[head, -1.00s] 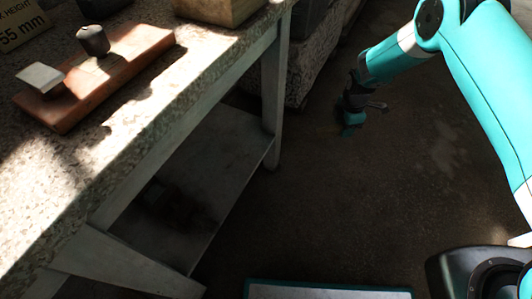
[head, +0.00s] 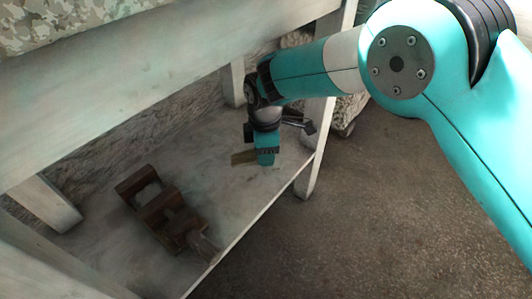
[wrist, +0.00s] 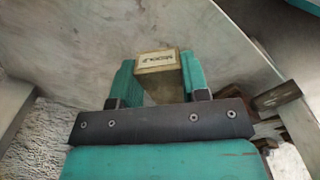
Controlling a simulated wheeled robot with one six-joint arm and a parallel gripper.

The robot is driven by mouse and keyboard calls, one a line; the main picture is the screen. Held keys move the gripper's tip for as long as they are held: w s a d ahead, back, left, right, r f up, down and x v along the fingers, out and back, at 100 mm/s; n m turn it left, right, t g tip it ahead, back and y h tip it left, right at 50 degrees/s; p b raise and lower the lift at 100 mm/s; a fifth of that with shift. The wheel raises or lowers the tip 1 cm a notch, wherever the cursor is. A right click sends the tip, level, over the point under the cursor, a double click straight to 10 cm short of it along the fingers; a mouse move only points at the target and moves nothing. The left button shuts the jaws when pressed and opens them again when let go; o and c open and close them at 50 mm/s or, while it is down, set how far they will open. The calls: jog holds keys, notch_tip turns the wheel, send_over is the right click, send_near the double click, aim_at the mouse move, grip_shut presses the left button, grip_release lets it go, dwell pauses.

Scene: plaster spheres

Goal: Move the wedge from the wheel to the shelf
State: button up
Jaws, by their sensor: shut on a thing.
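My gripper (head: 264,158) is shut on the wedge (head: 243,157), a small tan, wood-like piece. In the wrist view the wedge (wrist: 158,80) sits between the two teal fingers, with a pale label with dark marks on its end. In the head view the gripper points down over the far right part of the shelf (head: 235,200), a worn grey board under the table. I cannot tell whether the wedge touches the shelf. I make out no wheel in the current frames.
A rusty brown vise-like tool (head: 165,212) lies on the near part of the shelf; part of it shows at the right in the wrist view. The table top (head: 90,20) overhangs the shelf, with legs at its corners. The shelf between tool and gripper is bare.

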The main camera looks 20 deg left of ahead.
aim_at(265, 176)
jog(key=shift+a+r+p, duration=0.1)
jog(key=shift+r+p, duration=0.05)
jog(key=shift+p, duration=0.45)
notch_tip(265, 176, down, 6)
jog(key=shift+r+b, duration=0.1)
jog(key=shift+b, duration=1.05)
jog(key=shift+p, duration=0.65)
jog(key=shift+f, duration=0.75)
dwell(0.5)
jog(key=o, duration=1)
jog(key=shift+r, duration=0.15)
